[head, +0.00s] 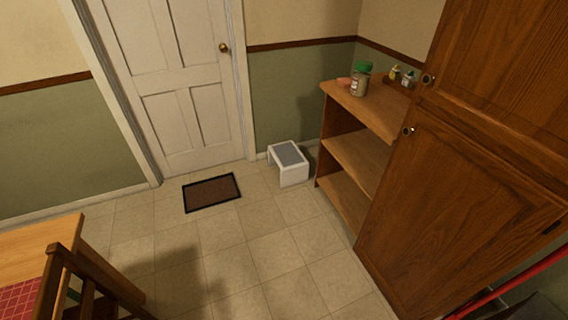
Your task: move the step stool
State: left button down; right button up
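A small white step stool (294,174) with a grey top stands upright on the tiled floor in the head view. It is near the far wall, between the white door and the open wooden shelf. Neither of my grippers shows in the head view.
A brown door mat (211,193) lies before the white door (179,90). A wooden shelf (362,155) with a green-lidded jar (361,81) on top and a tall cabinet (455,200) stand at right. A table (30,250) and chair (75,285) are at lower left. The middle floor is clear.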

aim_at(293, 166)
jog(key=i+u, duration=0.25)
jog(key=u, duration=0.15)
jog(key=i+l+u, duration=0.1)
jog(key=i+u, duration=0.15)
jog(key=u, duration=0.15)
